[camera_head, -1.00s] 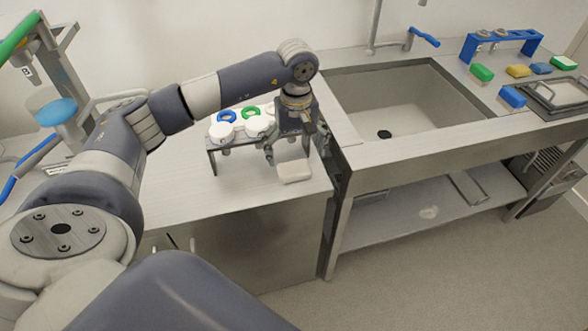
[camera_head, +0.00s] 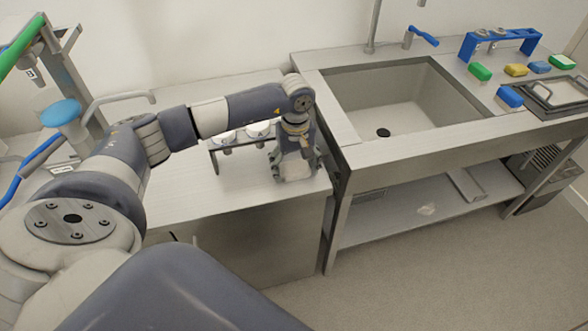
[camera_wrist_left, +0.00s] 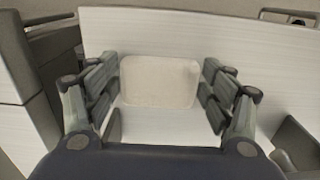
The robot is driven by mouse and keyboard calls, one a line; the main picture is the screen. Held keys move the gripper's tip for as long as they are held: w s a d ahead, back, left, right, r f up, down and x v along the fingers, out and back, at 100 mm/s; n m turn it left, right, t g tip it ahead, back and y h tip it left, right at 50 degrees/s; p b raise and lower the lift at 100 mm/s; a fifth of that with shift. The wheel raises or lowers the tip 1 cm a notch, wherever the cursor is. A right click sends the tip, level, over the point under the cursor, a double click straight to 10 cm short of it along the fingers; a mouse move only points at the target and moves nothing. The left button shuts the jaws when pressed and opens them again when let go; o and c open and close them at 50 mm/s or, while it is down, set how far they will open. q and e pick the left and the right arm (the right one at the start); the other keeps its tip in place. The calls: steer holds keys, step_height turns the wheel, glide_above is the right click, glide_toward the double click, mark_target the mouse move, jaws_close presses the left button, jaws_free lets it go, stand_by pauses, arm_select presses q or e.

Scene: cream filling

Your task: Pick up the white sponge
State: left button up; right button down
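The white sponge (camera_head: 298,172) is a rounded pale block on the metal counter, near its right front corner. In the head view it is partly hidden by my left gripper (camera_head: 297,163), which points down over it. In the left wrist view the whole top of the sponge (camera_wrist_left: 158,82) shows between the two fingers of my left gripper (camera_wrist_left: 160,92). The fingers are open, one on each side of the sponge, very close to its edges. I cannot tell whether they touch it. My right gripper is not in view.
A rack with white-topped containers (camera_head: 225,137) stands just left of the gripper, partly behind my arm. The sink (camera_head: 400,100) lies to the right. Coloured sponges, such as a green one (camera_head: 480,72), lie beyond it. The counter's left front is clear.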

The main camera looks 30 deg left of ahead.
mark_target(295, 170)
arm_select(q)
steer(key=shift+c, duration=0.8)
steer(key=shift+r, duration=0.4)
step_height(295, 170, up, 3)
steer(key=shift+f+b, duration=0.2)
steer(key=shift+b, duration=0.6)
steer(key=s+a+b, duration=0.1)
steer(key=s+b, duration=0.1)
steer(key=s, duration=0.6)
steer(key=s+a+r+b, duration=0.1)
steer(key=s+a+b, duration=0.1)
steer(key=s, duration=0.5)
steer(key=shift+s+r, duration=0.3)
steer(key=shift+s, duration=0.1)
